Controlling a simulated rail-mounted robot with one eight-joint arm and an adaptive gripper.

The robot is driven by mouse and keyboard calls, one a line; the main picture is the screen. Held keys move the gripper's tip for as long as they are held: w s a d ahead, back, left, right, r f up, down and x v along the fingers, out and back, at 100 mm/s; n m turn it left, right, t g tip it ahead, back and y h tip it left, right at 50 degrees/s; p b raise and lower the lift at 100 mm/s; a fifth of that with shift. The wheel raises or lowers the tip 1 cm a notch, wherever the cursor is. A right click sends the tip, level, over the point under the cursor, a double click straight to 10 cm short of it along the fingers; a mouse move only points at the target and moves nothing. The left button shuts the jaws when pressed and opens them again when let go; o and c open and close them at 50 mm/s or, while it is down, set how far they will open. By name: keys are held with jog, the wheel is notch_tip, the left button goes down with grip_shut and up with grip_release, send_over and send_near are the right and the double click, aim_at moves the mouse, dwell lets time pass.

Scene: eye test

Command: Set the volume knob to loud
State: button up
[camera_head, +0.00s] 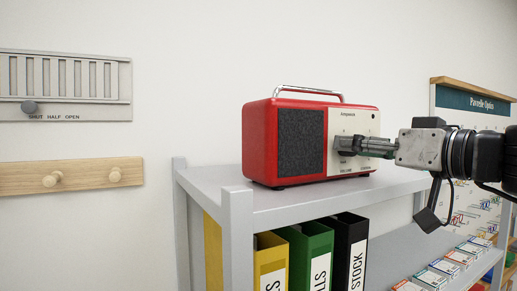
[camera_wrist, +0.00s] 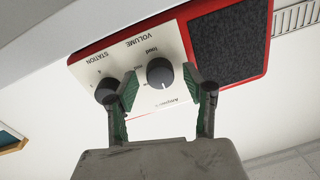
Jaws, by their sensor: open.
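The red radio (camera_head: 258,140) stands on the grey shelf top, with a dark speaker grille and a cream panel (camera_head: 340,122). In the wrist view, which shows the panel upside down, the grey volume knob (camera_wrist: 160,73) is under the VOLUME label. Its white mark points down in the picture, away from the word "loud" (camera_wrist: 153,50). My gripper (camera_head: 338,146) is at the panel, hiding the knobs in the head view. In the wrist view its open fingers (camera_wrist: 161,76) stand on either side of the volume knob, with apparent small gaps.
The station knob (camera_wrist: 106,90) is close beside my left-hand finger in the wrist view. The radio's handle (camera_head: 308,92) rises above it. Binders (camera_head: 311,255) stand below the grey shelf top (camera_head: 290,203). A slider vent (camera_head: 65,85) and peg rail (camera_head: 70,176) are at left.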

jog(key=shift+w+a, duration=0.15)
jog(key=shift+w, duration=0.05)
jog(key=shift+c, duration=0.5)
jog(key=c, duration=1.1)
jog(key=shift+o, duration=0.2)
